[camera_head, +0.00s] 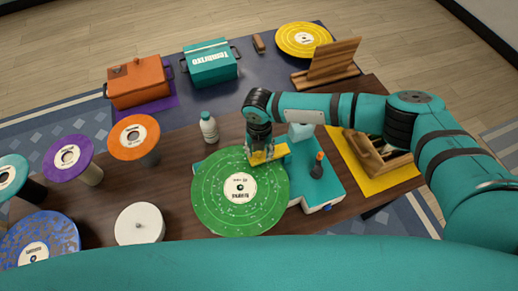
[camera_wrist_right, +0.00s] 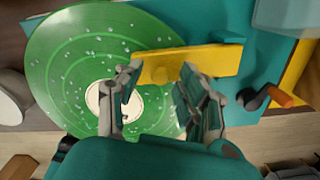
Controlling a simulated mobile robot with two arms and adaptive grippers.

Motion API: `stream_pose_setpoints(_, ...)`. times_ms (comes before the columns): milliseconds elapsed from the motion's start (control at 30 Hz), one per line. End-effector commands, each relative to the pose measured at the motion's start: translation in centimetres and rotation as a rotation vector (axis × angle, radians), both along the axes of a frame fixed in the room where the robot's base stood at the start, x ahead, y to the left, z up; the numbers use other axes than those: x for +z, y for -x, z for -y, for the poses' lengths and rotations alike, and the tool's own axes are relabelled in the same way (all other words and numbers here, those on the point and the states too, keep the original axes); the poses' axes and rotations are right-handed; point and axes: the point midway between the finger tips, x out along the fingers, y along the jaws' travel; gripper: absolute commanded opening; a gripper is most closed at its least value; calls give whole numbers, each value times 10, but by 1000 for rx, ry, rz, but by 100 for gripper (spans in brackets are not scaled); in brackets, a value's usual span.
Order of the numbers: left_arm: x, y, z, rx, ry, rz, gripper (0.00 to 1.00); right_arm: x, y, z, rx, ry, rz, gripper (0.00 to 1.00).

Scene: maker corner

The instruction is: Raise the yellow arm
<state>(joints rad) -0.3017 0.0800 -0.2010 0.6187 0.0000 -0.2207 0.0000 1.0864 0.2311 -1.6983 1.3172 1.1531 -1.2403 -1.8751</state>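The yellow arm (camera_head: 271,154) is a short flat bar on a teal record player (camera_head: 325,187). It reaches over the edge of a speckled green record (camera_head: 215,190). My right gripper (camera_head: 261,150) is above that end, pointing down. My left gripper is not in view.
A small crank with an orange handle (camera_head: 319,158) stands on the player's right side. A white bottle (camera_head: 209,127) stands behind the record. Several discs on stands are at the left. A wooden crate (camera_head: 377,160) sits right, beneath my right arm.

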Motion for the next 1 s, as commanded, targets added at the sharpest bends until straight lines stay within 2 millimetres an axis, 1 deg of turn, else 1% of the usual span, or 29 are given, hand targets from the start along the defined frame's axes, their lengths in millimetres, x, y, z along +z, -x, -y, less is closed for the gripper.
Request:
stream_pose_setpoints(33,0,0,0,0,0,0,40,0,0,0,0,0,0,31)
stream_pose_setpoints(267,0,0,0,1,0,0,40,0,0,0,0,0,0,1)
stream_pose_setpoints(767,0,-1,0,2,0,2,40,1,-1,2,-2,-10,-3,0)
stream_pose_setpoints(1000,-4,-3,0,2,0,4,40,9,-3,7,-5,-103,-32,0)
